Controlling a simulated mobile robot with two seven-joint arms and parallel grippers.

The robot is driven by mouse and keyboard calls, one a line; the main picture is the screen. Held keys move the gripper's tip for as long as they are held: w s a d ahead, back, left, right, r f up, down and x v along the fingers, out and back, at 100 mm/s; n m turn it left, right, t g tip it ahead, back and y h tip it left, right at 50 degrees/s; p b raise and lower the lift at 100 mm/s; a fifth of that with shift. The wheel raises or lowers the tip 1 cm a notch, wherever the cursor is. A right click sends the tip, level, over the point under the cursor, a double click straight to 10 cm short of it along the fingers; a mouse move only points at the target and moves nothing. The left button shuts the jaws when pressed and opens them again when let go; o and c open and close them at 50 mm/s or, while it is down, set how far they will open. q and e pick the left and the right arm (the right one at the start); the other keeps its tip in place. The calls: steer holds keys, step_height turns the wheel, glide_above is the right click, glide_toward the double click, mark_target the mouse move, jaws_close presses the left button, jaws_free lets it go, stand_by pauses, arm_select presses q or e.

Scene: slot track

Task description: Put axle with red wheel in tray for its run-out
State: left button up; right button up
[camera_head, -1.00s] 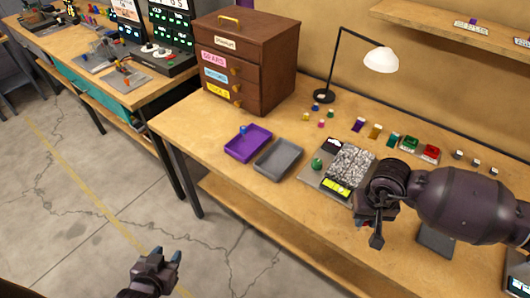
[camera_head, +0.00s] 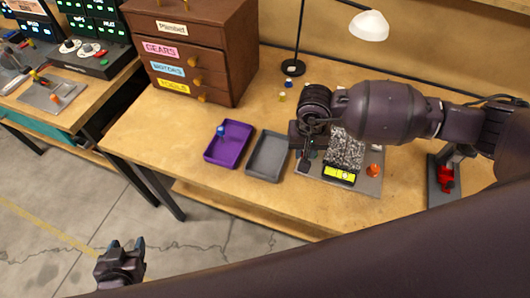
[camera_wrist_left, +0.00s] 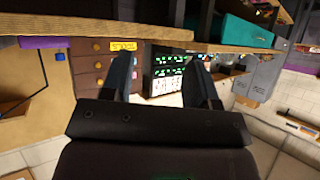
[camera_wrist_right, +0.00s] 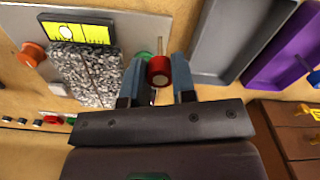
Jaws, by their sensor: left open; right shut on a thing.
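My right gripper (camera_head: 306,160) is shut on the axle with the red wheel, beside the right edge of the grey tray (camera_head: 254,170). In the right wrist view the red wheel (camera_wrist_right: 158,72) sits between the fingertips, with a pale thin axle standing out of it. The axle cannot be made out in the head view. The purple tray (camera_head: 208,156) is left of the grey one and holds a blue-topped piece (camera_head: 221,130). The grey tray looks empty. My left gripper (camera_head: 125,246) is open and empty, low over the floor in front of the bench.
A device with a rough grey patch (camera_head: 344,150) and a yellow display (camera_head: 340,174) lies right of my right gripper. It has an orange knob (camera_head: 375,170). A brown drawer cabinet (camera_head: 200,60) and a lamp (camera_head: 369,25) stand behind. The bench left of the trays is clear.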

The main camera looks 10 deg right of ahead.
steer(key=w+a+r+m, duration=0.2)
steer(key=m, duration=0.3)
step_height(320, 180, up, 15)
steer(key=n+b, duration=0.4)
steer(key=n, duration=2.7)
glide_above(276, 159)
step_height(276, 159, down, 19)
steer(key=shift+f+b, duration=0.15)
steer(key=shift+b, duration=0.8)
steer(key=shift+f, duration=0.35)
arm_select(q)
step_height(276, 159, down, 8)
steer(key=s, duration=0.1)
steer(key=shift+a+g, duration=0.3)
steer(key=shift+g, duration=0.1)
